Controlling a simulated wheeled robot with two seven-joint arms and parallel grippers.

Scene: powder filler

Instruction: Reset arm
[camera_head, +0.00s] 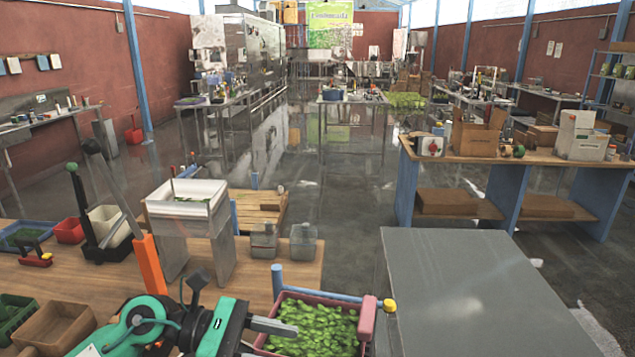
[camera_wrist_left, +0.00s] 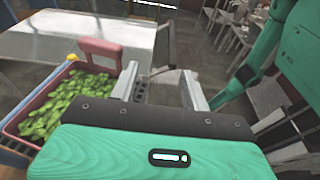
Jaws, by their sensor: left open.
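My left gripper (camera_head: 284,326) reaches in from the bottom of the head view, beside a pink crate (camera_head: 367,322) full of green leaves (camera_head: 312,325). One grey finger shows near the crate's left side; how far the gripper is above the crate is hard to tell. In the left wrist view the two fingers of the left gripper (camera_wrist_left: 161,86) stand wide apart with nothing between them. The crate (camera_wrist_left: 100,48) and its leaves (camera_wrist_left: 62,105) are to the left of the fingers there. My right gripper is in neither view.
A wooden table (camera_head: 110,275) carries a white hopper (camera_head: 188,207), two grey containers (camera_head: 263,243), a black-and-orange lever (camera_head: 147,262) and several bins. A grey tabletop (camera_head: 465,290) lies to the right of the crate. A wooden workbench (camera_head: 490,160) with boxes stands further back. Open floor lies between.

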